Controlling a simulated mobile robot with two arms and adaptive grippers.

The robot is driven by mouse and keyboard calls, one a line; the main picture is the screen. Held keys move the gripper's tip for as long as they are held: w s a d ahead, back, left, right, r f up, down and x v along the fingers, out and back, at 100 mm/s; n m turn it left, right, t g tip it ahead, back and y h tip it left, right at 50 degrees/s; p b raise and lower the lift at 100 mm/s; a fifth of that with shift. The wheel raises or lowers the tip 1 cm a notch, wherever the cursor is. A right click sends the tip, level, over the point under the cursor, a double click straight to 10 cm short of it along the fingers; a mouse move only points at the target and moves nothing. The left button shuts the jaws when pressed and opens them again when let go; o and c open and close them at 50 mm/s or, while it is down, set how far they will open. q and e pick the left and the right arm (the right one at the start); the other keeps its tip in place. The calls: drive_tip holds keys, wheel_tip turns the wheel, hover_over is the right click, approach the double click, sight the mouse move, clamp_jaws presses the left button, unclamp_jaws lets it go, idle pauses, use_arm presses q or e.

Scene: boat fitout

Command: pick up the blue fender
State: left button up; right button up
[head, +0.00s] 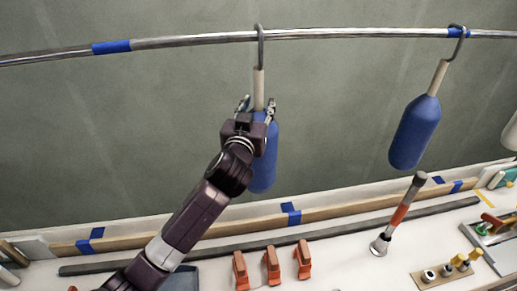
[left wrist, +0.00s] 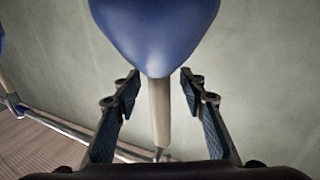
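A blue fender (head: 265,172) hangs upright by a hook from the metal rail, its pale stem (head: 258,88) above its blue body. My left gripper (head: 257,106) is at its neck, in front of the fender. In the left wrist view the blue body (left wrist: 155,32) fills the top, and the stem (left wrist: 160,115) runs between the fingers of my open left gripper (left wrist: 159,82). Gaps show on both sides of the stem. A second blue fender (head: 414,133) hangs tilted from the rail at the right. My right gripper is not in view.
The metal rail (head: 190,40) with blue tape runs across the top.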

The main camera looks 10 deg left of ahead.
use_arm(q)
drive_tip(key=shift+w, duration=0.2)
drive_tip(key=c, duration=0.8)
clamp_jaws()
drive_tip(key=shift+r, duration=0.15)
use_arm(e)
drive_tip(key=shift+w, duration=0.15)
